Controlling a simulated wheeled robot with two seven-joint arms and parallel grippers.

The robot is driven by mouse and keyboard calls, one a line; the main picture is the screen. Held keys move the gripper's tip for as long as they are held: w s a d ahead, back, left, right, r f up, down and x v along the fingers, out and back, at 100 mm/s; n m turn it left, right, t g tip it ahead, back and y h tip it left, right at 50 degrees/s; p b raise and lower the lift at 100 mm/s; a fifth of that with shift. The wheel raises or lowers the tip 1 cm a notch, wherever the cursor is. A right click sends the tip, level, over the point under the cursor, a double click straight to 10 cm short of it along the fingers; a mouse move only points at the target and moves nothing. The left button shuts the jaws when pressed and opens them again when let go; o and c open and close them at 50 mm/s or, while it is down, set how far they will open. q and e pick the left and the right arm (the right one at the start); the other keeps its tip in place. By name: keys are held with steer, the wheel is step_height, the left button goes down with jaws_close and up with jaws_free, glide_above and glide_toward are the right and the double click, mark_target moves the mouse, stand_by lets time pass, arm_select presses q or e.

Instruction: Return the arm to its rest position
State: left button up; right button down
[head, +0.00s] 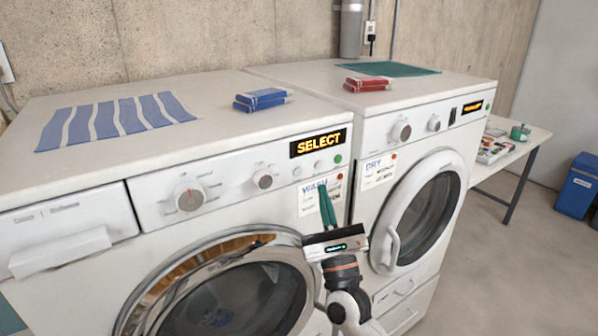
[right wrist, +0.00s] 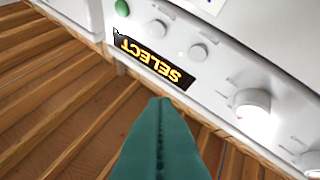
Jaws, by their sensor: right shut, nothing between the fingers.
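My right gripper (head: 327,208) is in front of the washer (head: 160,255), just below its control panel and over part of the WASH label (head: 312,197). Its green fingers are shut and hold nothing. In the right wrist view the shut fingers (right wrist: 160,130) point toward the washer panel, whose lit display (right wrist: 153,60) reads SELECT; the panel appears upside down there. The same display (head: 318,143) shows in the head view, with a green button (head: 338,158) beside it. I cannot tell whether the fingertips touch the washer. My left gripper is not in view.
A dryer (head: 375,220) with a round door stands right of the washer. Blue boxes (head: 262,99) and a striped cloth (head: 115,121) lie on the washer; red boxes (head: 367,84) and a green cloth (head: 388,69) on the dryer. A table (head: 528,140) and blue bin (head: 577,188) stand at right.

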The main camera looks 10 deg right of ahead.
steer(key=shift+s+f, duration=0.1)
steer(key=s+a+f+n+g+y, duration=0.2)
steer(key=s+f+n+g, duration=0.35)
steer(key=f+n, duration=0.5)
steer(key=s+a+f+n+g+y, duration=0.2)
steer(key=s+f+n+g, duration=0.2)
steer(key=f+n+g, duration=0.5)
steer(key=s+d+f+n+g+h, duration=0.2)
steer(key=s+d+f+n+g, duration=0.35)
steer(key=s, duration=0.55)
steer(key=s+d+f+n+g+h, duration=0.25)
steer(key=s+f+n, duration=0.35)
steer(key=s+n, duration=0.35)
step_height(320, 180, down, 28)
steer(key=s+g, duration=0.2)
steer(key=s+d+f+g, duration=0.1)
steer(key=s+d+f, duration=0.1)
steer(key=s+f, duration=1.2)
steer(key=shift+s+f, duration=0.25)
steer(key=shift+s, duration=0.75)
